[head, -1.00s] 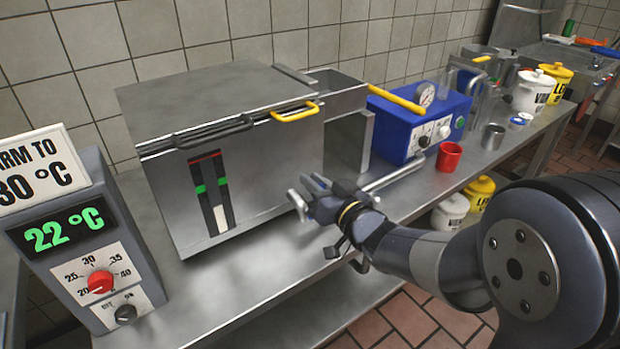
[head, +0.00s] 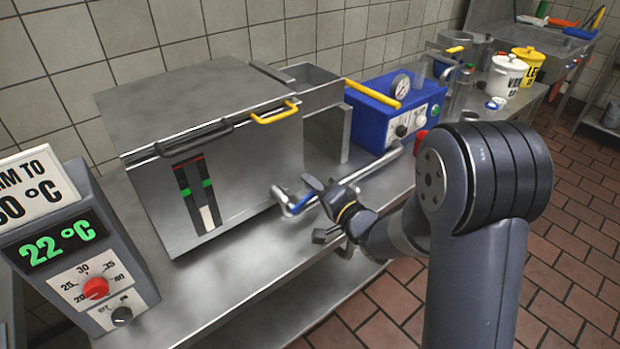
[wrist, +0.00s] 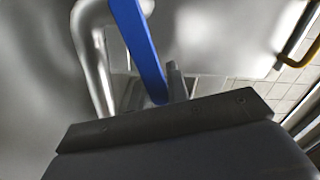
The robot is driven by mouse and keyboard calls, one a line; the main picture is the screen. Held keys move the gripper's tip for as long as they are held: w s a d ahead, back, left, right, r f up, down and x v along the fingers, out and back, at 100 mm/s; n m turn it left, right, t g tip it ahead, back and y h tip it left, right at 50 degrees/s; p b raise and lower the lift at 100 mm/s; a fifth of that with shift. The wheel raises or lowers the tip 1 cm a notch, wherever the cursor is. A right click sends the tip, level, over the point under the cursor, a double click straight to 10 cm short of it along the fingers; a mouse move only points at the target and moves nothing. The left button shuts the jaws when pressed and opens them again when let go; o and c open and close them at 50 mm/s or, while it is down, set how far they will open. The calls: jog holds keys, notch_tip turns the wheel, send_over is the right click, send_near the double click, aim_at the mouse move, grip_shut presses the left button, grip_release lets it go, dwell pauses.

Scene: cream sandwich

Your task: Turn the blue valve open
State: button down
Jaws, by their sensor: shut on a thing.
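The blue valve is a flat blue lever (head: 299,206) on a metal pipe (head: 378,166) in front of the steel box. In the wrist view the blue lever (wrist: 140,45) runs from the top edge down to my gripper, with the bent pipe (wrist: 92,50) beside it. My gripper (head: 313,198) is shut on the lever near the pipe's left end. The fingertips are small and partly hidden, so the exact contact is hard to see.
The steel box (head: 225,150) with black and yellow handles stands just behind my gripper. A control unit (head: 95,265) reading 22 °C is at left.

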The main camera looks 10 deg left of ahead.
jog(key=shift+w+d+f+m, duration=0.15)
jog(key=shift+f+m, duration=0.8)
jog(key=shift+m, duration=0.55)
jog(key=c, duration=1.4)
grip_release()
jog(key=shift+o, duration=0.2)
jog(key=v, duration=1)
jog(key=shift+s+d, duration=0.25)
jog(key=shift+s, duration=0.05)
